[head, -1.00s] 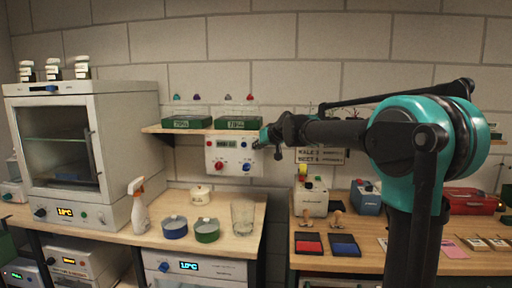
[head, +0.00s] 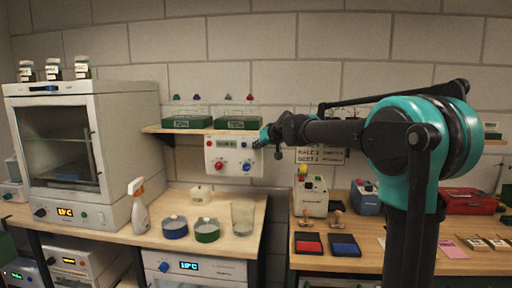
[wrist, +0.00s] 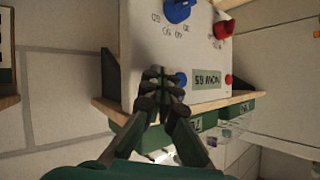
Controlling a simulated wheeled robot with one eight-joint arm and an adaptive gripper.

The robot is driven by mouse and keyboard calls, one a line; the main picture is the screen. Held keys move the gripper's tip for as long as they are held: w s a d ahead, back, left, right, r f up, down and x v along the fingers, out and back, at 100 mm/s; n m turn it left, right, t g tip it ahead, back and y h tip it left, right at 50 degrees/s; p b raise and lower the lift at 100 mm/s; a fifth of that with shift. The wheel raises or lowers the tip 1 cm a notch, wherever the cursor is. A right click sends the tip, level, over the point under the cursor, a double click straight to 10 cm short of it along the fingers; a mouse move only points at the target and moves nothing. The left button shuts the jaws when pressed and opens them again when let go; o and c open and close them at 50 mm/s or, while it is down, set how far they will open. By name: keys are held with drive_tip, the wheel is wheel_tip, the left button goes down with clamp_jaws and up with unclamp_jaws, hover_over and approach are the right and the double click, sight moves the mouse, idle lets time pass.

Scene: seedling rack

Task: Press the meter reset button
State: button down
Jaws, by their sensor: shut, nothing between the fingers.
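The meter is a white wall panel (head: 234,153) under the shelf. It has a display (head: 226,143), a red knob (head: 218,166) and a blue knob (head: 247,166). In the wrist view the panel appears upside down. It shows the display (wrist: 207,81), a small red button (wrist: 229,79) on one side and a small blue button (wrist: 181,79) on the other, partly hidden behind my fingers. No label tells which is the reset button. My gripper (wrist: 163,76) is shut and empty, its tips in front of the panel beside the blue button. I cannot tell whether they touch it.
A wooden shelf (head: 180,130) with green trays (head: 238,122) is just above the panel. Below, the bench holds a spray bottle (head: 139,206), blue and green round dishes, and a glass beaker (head: 243,218). An incubator (head: 90,150) stands at left.

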drive_tip(key=shift+s, duration=0.8)
drive_tip(key=s, duration=0.5)
drive_tip(key=shift+a, duration=0.15)
idle(0.4)
idle(0.5)
